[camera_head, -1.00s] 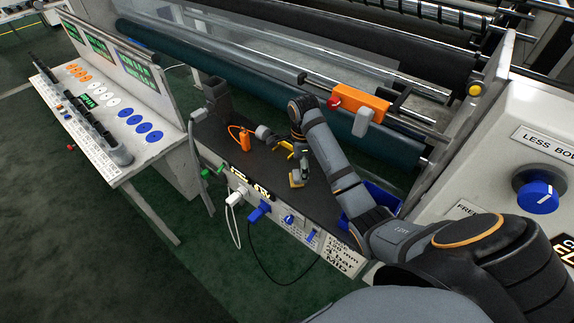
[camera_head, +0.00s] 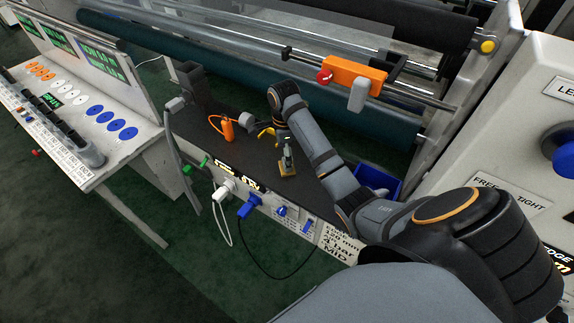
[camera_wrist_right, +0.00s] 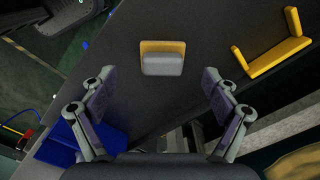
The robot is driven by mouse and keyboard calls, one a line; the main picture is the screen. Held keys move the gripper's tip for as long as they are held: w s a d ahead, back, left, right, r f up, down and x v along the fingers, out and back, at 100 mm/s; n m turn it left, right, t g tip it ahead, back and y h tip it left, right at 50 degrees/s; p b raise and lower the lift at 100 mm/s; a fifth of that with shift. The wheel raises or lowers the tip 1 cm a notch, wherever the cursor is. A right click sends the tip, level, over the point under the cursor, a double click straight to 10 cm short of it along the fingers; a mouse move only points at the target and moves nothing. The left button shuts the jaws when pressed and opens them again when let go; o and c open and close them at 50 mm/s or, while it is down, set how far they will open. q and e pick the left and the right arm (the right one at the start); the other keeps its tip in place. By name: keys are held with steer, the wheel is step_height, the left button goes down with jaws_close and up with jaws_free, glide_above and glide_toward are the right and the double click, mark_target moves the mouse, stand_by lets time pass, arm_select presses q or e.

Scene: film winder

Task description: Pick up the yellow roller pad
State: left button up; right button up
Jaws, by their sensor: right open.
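The yellow roller pad (camera_head: 288,171) lies on the dark shelf near its front edge in the head view. In the right wrist view the pad (camera_wrist_right: 163,57) shows a yellow base with a grey block on it. My right gripper (camera_head: 286,152) hangs over the pad in the head view. In the right wrist view its two fingers stand wide apart with nothing between them, and the pad lies just beyond the fingertips (camera_wrist_right: 156,82), roughly centred. My left gripper is not in view.
A yellow bracket (camera_wrist_right: 272,57) lies to the right of the pad in the wrist view. An orange item (camera_head: 227,128) stands on the shelf to the left. A blue bin (camera_head: 375,180) is at the shelf's right end. A dark green roller (camera_head: 220,62) runs behind.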

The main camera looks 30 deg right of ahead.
steer(key=f+b, duration=0.1)
steer(key=f, duration=0.1)
steer(key=d+f+b, duration=0.1)
steer(key=f, duration=0.1)
steer(key=shift+f+b, duration=0.15)
steer(key=shift+b, duration=0.2)
steer(key=shift+f, duration=0.3)
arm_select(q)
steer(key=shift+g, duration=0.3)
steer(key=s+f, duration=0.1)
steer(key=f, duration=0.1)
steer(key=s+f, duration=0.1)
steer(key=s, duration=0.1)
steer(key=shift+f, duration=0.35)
arm_select(e)
steer(key=shift+r, duration=0.1)
steer(key=shift+c, duration=0.8)
steer(key=c, duration=0.7)
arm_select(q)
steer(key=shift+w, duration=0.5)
arm_select(e)
steer(key=shift+s, duration=0.15)
steer(key=c, duration=0.6)
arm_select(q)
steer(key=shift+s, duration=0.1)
